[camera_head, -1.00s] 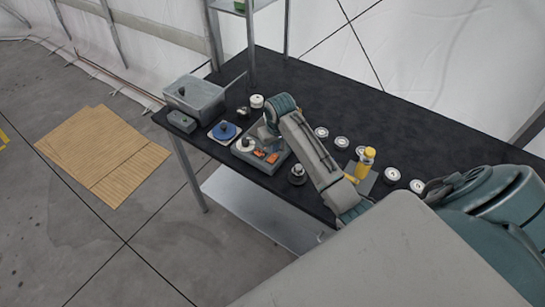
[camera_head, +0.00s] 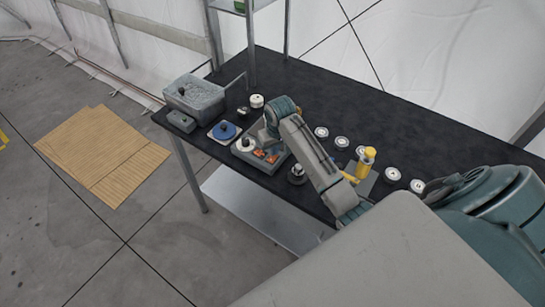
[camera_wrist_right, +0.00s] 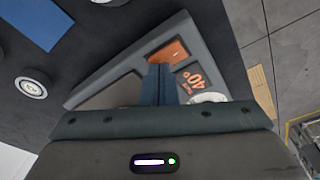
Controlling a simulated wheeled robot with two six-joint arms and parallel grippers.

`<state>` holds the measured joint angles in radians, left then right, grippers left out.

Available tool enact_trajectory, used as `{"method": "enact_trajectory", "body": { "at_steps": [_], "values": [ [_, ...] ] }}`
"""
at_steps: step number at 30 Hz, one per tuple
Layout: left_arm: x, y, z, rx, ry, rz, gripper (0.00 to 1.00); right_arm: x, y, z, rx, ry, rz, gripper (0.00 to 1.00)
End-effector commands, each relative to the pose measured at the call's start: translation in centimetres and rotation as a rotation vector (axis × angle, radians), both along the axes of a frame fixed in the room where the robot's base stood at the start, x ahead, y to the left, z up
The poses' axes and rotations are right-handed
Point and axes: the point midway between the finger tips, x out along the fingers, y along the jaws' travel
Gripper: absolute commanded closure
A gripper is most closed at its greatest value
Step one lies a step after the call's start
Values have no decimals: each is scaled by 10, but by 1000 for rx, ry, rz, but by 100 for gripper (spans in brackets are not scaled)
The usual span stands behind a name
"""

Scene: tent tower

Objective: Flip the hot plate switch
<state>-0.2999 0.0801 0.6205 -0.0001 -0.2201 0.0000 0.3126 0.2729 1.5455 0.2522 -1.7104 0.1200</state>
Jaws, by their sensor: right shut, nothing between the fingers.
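The hot plate (camera_head: 254,163) is a grey box near the front edge of the black table, with orange panels and a white round disc (camera_head: 245,145) on top. In the right wrist view, the hot plate (camera_wrist_right: 118,58) shows an orange panel (camera_wrist_right: 170,52) and a dark display (camera_wrist_right: 190,82) reading 40° in orange. My right gripper (camera_wrist_right: 160,70) is shut and empty, its fingertips over the hot plate beside the orange panel and display. Whether they touch is unclear. The fingers cover part of the top, and I cannot make out the switch. My left gripper is not in view.
A grey tub (camera_head: 192,97) with a speckled surface, a small grey box (camera_head: 181,121) and a blue-topped pad (camera_head: 224,131) stand left of the hot plate. A yellow bottle (camera_head: 366,161) and several white round pieces (camera_head: 321,132) lie to the right.

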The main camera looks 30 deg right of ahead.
Motion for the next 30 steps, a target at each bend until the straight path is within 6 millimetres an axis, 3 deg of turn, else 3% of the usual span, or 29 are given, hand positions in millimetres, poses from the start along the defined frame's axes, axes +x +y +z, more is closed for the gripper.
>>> {"method": "enact_trajectory", "body": {
  "at_steps": [11,21,30],
  "values": [
    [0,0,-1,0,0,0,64,0,0,-4,0,1,0,100],
    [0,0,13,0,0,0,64,0,0,22,0,-1,0,100],
    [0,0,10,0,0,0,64,0,0,44,0,-2,0,100]
  ]
}}
